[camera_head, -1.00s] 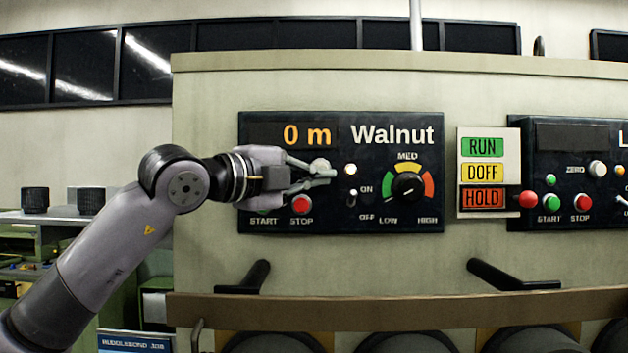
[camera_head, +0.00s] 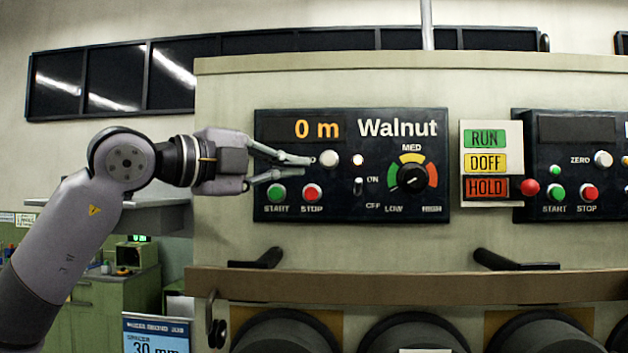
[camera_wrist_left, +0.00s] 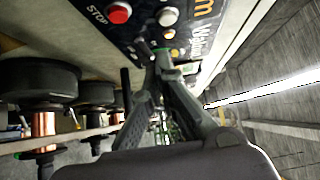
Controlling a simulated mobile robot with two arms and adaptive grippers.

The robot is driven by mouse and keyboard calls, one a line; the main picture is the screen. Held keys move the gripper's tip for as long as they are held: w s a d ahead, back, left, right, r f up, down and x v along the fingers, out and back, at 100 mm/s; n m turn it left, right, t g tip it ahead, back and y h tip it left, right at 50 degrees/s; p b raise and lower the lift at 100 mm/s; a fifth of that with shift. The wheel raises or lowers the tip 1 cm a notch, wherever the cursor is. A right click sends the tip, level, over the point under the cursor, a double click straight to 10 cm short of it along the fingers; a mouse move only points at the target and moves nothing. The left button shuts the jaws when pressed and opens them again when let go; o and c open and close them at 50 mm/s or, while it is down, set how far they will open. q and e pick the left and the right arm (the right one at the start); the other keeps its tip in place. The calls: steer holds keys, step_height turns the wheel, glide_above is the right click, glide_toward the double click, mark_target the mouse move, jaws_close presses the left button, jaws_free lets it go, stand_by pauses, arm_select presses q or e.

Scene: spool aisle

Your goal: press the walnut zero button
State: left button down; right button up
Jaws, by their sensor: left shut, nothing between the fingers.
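The Walnut panel (camera_head: 350,205) is a dark control box whose display reads 0 m. Its round white zero button (camera_head: 329,158) shows at the upper middle, with its label partly covered by my fingers. My left gripper (camera_head: 304,166) is shut and empty, its fingertips just left of the white button and apart from it in the picture; the depth gap is hard to judge. In the left wrist view the white button (camera_wrist_left: 168,16) is near the top, above the fingertips (camera_wrist_left: 161,56). My right gripper is not in view.
Below the display are a green START button (camera_head: 276,193), a red STOP button (camera_head: 312,193), an ON/OFF switch (camera_head: 358,187) and a speed dial (camera_head: 412,178). A RUN/DOFF/HOLD sign (camera_head: 485,162) and a second panel (camera_head: 560,140) stand to the right. Dark handles (camera_head: 257,259) stick out below.

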arm_select(q)
steer(key=s, duration=0.1)
steer(key=s+a, duration=0.1)
steer(key=s+a+b, duration=0.1)
steer(key=shift+s+r, duration=0.25)
steer(key=shift+s, duration=0.05)
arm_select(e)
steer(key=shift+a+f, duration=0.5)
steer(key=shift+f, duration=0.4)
arm_select(q)
steer(key=shift+s, duration=0.1)
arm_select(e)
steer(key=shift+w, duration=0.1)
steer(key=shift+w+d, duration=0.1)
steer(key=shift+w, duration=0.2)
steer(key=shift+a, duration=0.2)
